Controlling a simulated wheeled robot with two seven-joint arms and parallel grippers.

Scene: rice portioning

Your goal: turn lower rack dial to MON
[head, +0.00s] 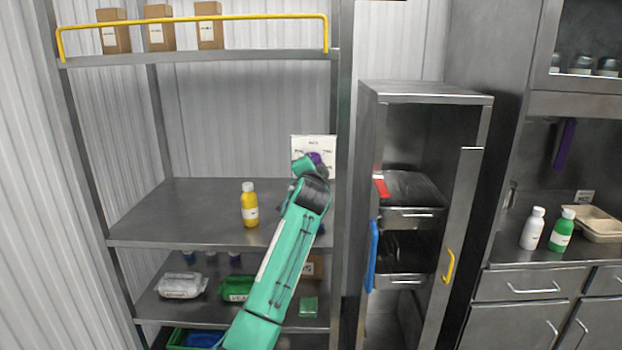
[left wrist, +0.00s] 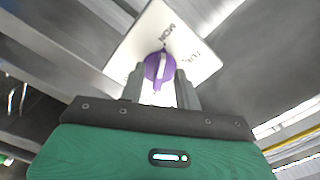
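A white dial plate (head: 328,150) stands at the back right of the rack's middle shelf, partly hidden by my left arm. In the left wrist view its plate (left wrist: 200,52) carries a round purple dial (left wrist: 152,68) with a white pointer bar. The bar points up toward the printed word MON; another label to the right is hard to read. My left gripper (left wrist: 160,80) has its fingers apart, one on each side of the dial. I cannot tell whether they touch it. In the head view the left gripper (head: 312,160) is at the plate. My right gripper is not in view.
Packets and a green box (head: 237,288) lie on the shelf below. A rack post (head: 342,200) and an open cabinet (head: 425,100) stand to the right.

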